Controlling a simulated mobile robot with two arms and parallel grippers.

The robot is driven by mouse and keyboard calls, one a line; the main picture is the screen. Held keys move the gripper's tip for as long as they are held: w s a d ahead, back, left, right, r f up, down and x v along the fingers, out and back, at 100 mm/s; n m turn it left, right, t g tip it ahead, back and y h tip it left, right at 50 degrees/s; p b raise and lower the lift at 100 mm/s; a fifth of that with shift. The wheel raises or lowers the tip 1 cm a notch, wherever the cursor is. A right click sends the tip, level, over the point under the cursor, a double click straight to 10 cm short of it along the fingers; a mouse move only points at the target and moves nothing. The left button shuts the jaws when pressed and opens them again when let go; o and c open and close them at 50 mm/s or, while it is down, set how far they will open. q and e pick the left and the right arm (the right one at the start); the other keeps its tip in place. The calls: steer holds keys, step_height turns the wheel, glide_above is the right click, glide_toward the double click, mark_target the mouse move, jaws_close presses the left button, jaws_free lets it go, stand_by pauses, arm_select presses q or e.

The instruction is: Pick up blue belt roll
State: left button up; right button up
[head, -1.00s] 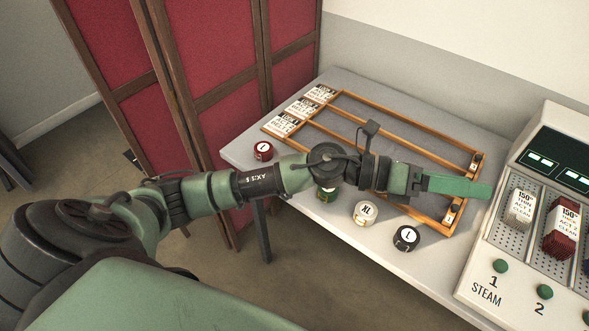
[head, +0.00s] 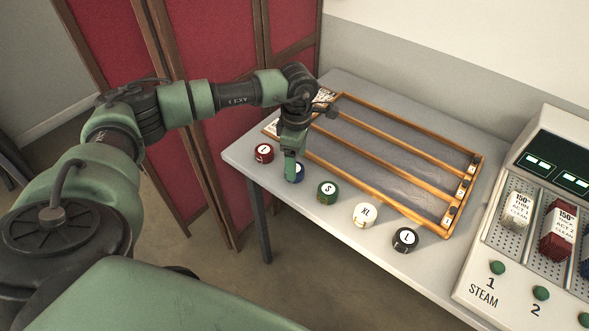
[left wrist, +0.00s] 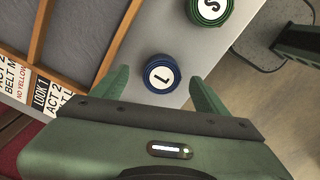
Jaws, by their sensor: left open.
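The blue belt roll (head: 297,173) stands on the grey table near its front edge, partly hidden by my gripper in the head view. In the left wrist view the blue roll (left wrist: 161,74) shows a white top marked L and lies between and slightly beyond the two green fingertips. My left gripper (head: 292,178) points down over the blue roll in the head view. Its fingers are open and apart in the left wrist view (left wrist: 160,82), with nothing held. My right gripper is not in view.
A red roll (head: 263,153) is left of the blue one; a green roll (head: 327,192), a white roll (head: 364,215) and a black roll (head: 405,239) are to its right. A wooden divided frame (head: 392,202) lies behind them. A steam console (head: 515,275) stands at right.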

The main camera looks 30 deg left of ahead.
arm_select(q)
steer(key=shift+s+a+f+p, duration=0.1)
steer(key=shift+f+p, duration=0.15)
steer(key=shift+f, duration=0.7)
steer(key=shift+s+a+f+p, duration=0.1)
steer(key=shift+f+p, duration=0.1)
steer(key=shift+f, duration=0.75)
steer(key=c, duration=1.5)
steer(key=shift+c, duration=0.2)
steer(key=shift+r, duration=0.2)
